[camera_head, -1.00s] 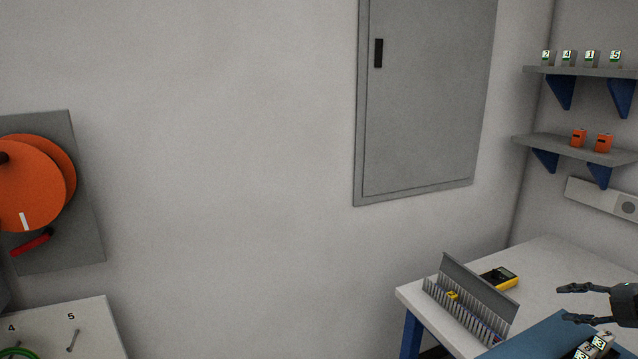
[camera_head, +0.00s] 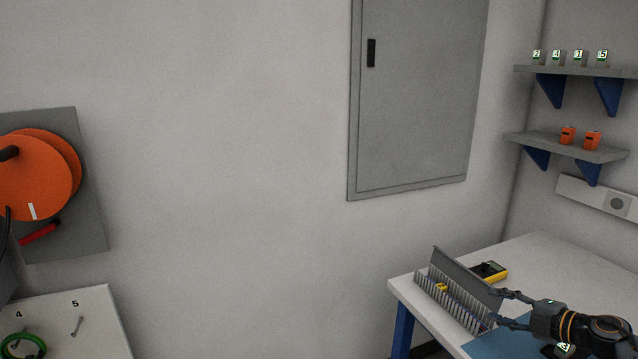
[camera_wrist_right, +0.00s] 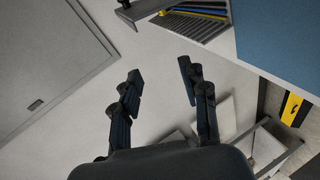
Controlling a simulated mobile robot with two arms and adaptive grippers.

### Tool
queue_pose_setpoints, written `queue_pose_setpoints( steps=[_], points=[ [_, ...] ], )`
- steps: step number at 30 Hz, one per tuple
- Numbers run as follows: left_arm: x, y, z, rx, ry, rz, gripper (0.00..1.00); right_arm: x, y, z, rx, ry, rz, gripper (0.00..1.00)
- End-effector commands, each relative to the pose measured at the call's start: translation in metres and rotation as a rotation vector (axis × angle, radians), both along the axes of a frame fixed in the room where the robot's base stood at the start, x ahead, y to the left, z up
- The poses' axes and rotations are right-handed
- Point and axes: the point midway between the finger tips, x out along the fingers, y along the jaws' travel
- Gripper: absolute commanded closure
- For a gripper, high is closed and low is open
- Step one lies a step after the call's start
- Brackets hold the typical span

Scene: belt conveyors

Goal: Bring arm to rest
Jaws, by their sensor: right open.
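My right gripper (camera_head: 498,308) is at the lower right of the head view, above the white table near a grey slotted rack. Its dark fingers are apart with nothing between them. In the right wrist view my right gripper (camera_wrist_right: 160,82) is also open and empty, with plain pale wall or floor behind the fingers. My left gripper is not in view.
The slotted rack (camera_head: 450,305) with a yellow piece and a yellow multimeter (camera_head: 489,271) lie on the white table (camera_head: 535,255). A blue mat (camera_head: 490,346) lies in front. Shelves (camera_head: 565,147) hang at right, a grey cabinet (camera_head: 420,100) behind.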

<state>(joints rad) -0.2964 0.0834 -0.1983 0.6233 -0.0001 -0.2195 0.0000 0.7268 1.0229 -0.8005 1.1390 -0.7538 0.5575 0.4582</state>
Motion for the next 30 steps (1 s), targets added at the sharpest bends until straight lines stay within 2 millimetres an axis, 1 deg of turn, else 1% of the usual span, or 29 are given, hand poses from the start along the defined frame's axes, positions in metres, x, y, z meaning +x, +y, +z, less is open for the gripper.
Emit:
queue_pose_setpoints(
  steps=[1, 2, 3, 4, 5, 6, 8, 9, 10, 11, 12, 14, 15, 17, 18, 20, 21, 24, 27, 30],
  points=[
    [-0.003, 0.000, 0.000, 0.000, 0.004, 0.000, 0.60, 0.001, 0.029, -0.011, 0.046, -0.015, -0.002, 0.56],
    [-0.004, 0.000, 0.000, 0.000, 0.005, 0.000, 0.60, 0.001, 0.046, -0.016, 0.075, -0.029, -0.012, 0.56],
    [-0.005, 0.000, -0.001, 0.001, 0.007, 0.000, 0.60, 0.001, 0.069, -0.021, 0.121, -0.045, -0.034, 0.56],
    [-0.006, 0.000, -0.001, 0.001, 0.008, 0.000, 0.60, -0.001, 0.086, -0.026, 0.161, -0.055, -0.055, 0.56],
    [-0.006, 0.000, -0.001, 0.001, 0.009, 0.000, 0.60, -0.004, 0.104, -0.032, 0.202, -0.062, -0.082, 0.56],
    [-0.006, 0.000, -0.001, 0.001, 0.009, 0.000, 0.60, -0.009, 0.126, -0.038, 0.265, -0.066, -0.129, 0.56],
    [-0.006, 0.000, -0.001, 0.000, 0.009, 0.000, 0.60, -0.022, 0.152, -0.048, 0.357, -0.055, -0.216, 0.56],
    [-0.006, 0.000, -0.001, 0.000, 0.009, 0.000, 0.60, -0.032, 0.165, -0.055, 0.414, -0.036, -0.283, 0.56],
    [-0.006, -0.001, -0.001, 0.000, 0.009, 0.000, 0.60, -0.042, 0.173, -0.061, 0.455, -0.015, -0.336, 0.56],
    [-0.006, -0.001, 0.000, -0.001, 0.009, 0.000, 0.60, -0.052, 0.180, -0.067, 0.494, 0.010, -0.391, 0.56],
    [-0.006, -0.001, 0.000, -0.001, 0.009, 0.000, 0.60, -0.067, 0.187, -0.076, 0.540, 0.051, -0.467, 0.56],
    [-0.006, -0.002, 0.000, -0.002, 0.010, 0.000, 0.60, -0.094, 0.194, -0.091, 0.601, 0.128, -0.586, 0.56],
    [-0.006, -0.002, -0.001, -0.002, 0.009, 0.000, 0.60, -0.115, 0.197, -0.102, 0.637, 0.190, -0.666, 0.56],
    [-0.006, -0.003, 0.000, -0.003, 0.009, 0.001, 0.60, -0.149, 0.200, -0.118, 0.676, 0.294, -0.784, 0.56],
    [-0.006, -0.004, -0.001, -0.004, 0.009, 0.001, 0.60, -0.173, 0.201, -0.127, 0.694, 0.367, -0.858, 0.56],
    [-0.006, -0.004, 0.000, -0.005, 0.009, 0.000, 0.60, -0.207, 0.202, -0.138, 0.711, 0.469, -0.951, 0.56],
    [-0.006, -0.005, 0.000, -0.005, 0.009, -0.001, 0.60, -0.228, 0.203, -0.145, 0.715, 0.532, -1.002, 0.56],
    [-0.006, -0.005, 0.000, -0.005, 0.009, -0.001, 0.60, -0.271, 0.204, -0.154, 0.716, 0.658, -1.098, 0.56],
    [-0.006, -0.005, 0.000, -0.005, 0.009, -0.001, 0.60, -0.306, 0.206, -0.159, 0.710, 0.762, -1.165, 0.56],
    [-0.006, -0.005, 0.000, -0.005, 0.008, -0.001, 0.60, -0.337, 0.208, -0.161, 0.701, 0.851, -1.218, 0.56]
  ],
)
